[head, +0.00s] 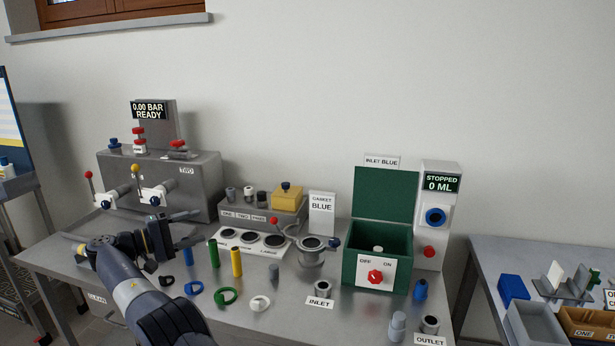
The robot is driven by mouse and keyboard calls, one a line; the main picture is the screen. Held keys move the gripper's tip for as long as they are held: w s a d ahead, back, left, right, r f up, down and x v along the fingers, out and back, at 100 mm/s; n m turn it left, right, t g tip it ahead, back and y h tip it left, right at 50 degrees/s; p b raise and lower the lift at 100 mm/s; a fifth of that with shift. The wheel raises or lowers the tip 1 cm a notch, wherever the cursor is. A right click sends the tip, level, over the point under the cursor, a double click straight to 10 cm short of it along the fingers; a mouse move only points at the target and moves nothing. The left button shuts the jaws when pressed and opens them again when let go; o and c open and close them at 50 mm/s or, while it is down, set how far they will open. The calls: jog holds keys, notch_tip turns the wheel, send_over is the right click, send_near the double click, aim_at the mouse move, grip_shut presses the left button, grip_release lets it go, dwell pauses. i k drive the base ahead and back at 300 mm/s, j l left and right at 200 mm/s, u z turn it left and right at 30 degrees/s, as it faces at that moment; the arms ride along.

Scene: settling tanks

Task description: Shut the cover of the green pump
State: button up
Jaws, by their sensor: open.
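The green pump (345,255) is a dark green box at the right part of the metal table. Its cover (386,194) stands open, upright at the back of the box. A white plate marked OFF and ON with a red knob (375,277) is on its front. A pale round part shows inside the box. My gripper (198,227) is open and empty over the left part of the table, well to the left of the pump and apart from it.
A grey unit reading STOPPED 0 ML (428,240) stands right of the pump. A metal cup with a handle (311,252), a GASKET BLUE sign (321,214) and an inlet fitting (322,289) stand left of it.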

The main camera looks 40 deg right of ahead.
aim_at(379, 194)
jog(key=u, duration=0.9)
jog(key=i+u, duration=0.1)
jog(key=u, duration=0.75)
jog(key=i+u, duration=0.1)
jog(key=u, duration=0.8)
jog(key=l+u, duration=0.1)
jog(key=u, duration=0.35)
jog(key=i+l, duration=0.1)
jog(key=l, duration=0.25)
jog(key=l+z, duration=0.15)
jog(key=z, duration=0.3)
jog(key=l+z, duration=0.2)
jog(key=z, duration=0.3)
jog(key=l+z, duration=0.15)
jog(key=z, duration=0.3)
jog(key=l+z, duration=0.1)
jog(key=z, duration=0.4)
jog(key=l+z, duration=0.1)
jog(key=z, duration=0.35)
jog(key=l+z, duration=0.1)
jog(key=z, duration=0.4)
jog(key=i+z, duration=0.1)
jog(key=z, duration=0.35)
jog(key=l+z, duration=0.1)
jog(key=z, duration=0.4)
jog(key=i+z, duration=0.1)
jog(key=z, duration=0.85)
jog(key=i, duration=0.1)
